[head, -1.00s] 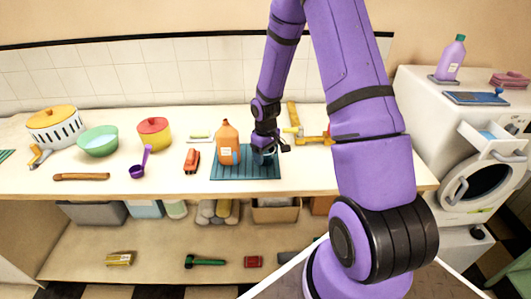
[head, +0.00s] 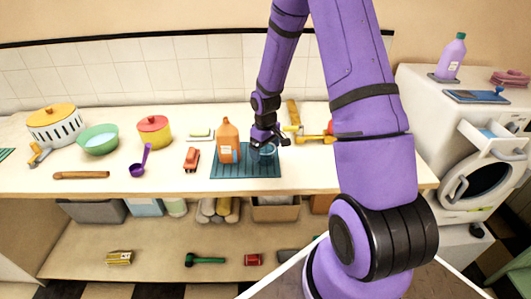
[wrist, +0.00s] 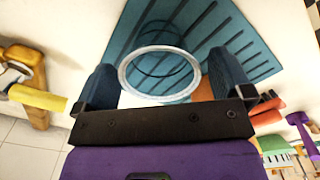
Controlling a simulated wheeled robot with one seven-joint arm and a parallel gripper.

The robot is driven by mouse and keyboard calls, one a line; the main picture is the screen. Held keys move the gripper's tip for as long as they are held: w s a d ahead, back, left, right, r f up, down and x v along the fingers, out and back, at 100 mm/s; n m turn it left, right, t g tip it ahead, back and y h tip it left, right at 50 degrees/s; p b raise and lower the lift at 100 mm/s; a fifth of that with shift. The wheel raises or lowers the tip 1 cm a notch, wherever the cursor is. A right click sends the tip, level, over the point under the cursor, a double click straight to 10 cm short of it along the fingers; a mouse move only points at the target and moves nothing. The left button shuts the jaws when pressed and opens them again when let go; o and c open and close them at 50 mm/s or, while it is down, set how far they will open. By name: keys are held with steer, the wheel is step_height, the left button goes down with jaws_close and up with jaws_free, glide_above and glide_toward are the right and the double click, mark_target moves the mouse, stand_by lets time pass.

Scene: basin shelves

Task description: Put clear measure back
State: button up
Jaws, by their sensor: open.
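The clear measure (head: 266,153), a see-through cup with a pale round rim, stands on the ribbed blue mat (head: 230,171) near its right side. In the wrist view, the rim of the measure (wrist: 160,95) shows between and beyond my two fingertips, with the mat (wrist: 235,45) seen through and around it. My gripper (head: 270,140) is open just above the measure. In the wrist view my gripper (wrist: 161,72) has one finger on each side of the rim. I cannot tell whether either finger touches it.
An orange bottle (head: 228,142) stands on the mat just left of the measure. A yellow-and-orange tool (head: 312,138) lies to the right. A red brush-like item (head: 191,159) and a purple ladle (head: 140,165) lie left. The counter front is mostly clear.

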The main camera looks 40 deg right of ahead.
step_height(320, 180, up, 9)
steer(key=shift+f, duration=0.15)
steer(key=s+a+r+t, duration=0.1)
steer(key=s+a+r, duration=0.2)
steer(key=r, duration=0.4)
steer(key=s+a+r+m+t+h, duration=0.1)
steer(key=s+a+r, duration=0.1)
steer(key=s+r, duration=0.3)
steer(key=s+a+r+t, duration=0.1)
steer(key=s+a+r, duration=0.15)
steer(key=r, duration=0.55)
steer(key=s+a+r+t, duration=0.1)
steer(key=s+r, duration=0.3)
steer(key=s, duration=0.4)
steer(key=s+a+r+m+t+y, duration=0.1)
steer(key=s+a+r, duration=0.3)
steer(key=s, duration=0.4)
steer(key=shift+a, duration=0.25)
